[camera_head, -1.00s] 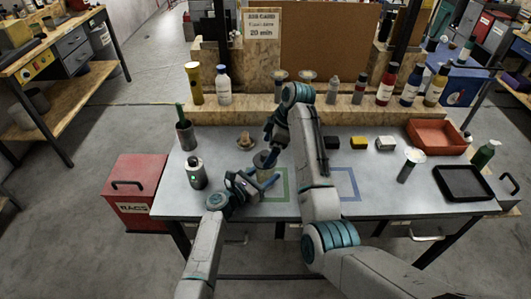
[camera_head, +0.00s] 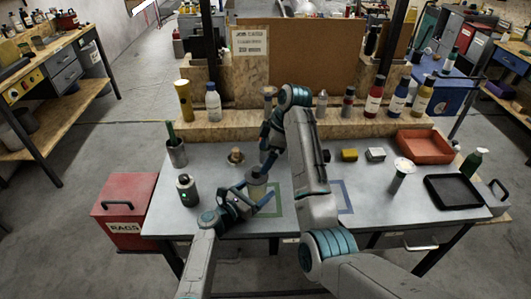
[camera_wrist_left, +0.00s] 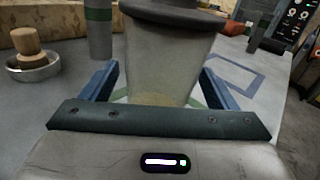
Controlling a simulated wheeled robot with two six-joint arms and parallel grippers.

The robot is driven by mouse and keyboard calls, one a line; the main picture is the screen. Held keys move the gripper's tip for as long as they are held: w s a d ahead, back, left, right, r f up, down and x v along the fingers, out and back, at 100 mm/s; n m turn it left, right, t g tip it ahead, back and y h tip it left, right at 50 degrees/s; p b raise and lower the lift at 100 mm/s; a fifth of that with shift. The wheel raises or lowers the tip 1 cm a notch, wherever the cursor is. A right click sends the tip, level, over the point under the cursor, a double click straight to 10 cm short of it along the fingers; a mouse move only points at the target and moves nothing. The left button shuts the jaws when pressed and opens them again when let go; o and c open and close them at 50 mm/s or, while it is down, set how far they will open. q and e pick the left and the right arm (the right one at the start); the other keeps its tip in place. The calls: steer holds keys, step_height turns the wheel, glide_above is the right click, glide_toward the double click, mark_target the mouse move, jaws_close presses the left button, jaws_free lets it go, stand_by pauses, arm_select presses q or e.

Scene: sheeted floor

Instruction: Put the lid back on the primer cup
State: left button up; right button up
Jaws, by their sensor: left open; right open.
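The primer cup (camera_head: 258,189) stands upright on the grey bench at the green square outline. In the left wrist view it is a pale, tapered cup (camera_wrist_left: 165,65) with a wide dark top; I cannot tell whether that is the lid or the rim. My left gripper (camera_head: 250,199) is open, with its blue fingers on either side of the cup.
A grey canister (camera_head: 187,190) and a green-handled pot (camera_head: 176,152) stand to the left. A wooden piece in a dish (camera_head: 236,157) is behind the cup. A blue outline (camera_head: 345,207), yellow block (camera_head: 349,155) and black tray (camera_head: 486,191) lie to the right.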

arm_select(q)
steer(key=shift+s+a+f, duration=0.1)
steer(key=shift+s+a, duration=0.3)
arm_select(e)
steer(key=shift+f, duration=0.15)
arm_select(q)
steer(key=b+v, duration=0.2)
steer(key=v, duration=0.6)
steer(key=shift+s+a, duration=0.25)
steer(key=shift+a, duration=0.05)
arm_select(e)
steer(key=shift+f, duration=0.95)
arm_select(q)
steer(key=shift+s+a, duration=0.3)
steer(key=shift+a, duration=0.05)
steer(key=shift+s, duration=0.1)
arm_select(e)
steer(key=shift+a+f, duration=0.1)
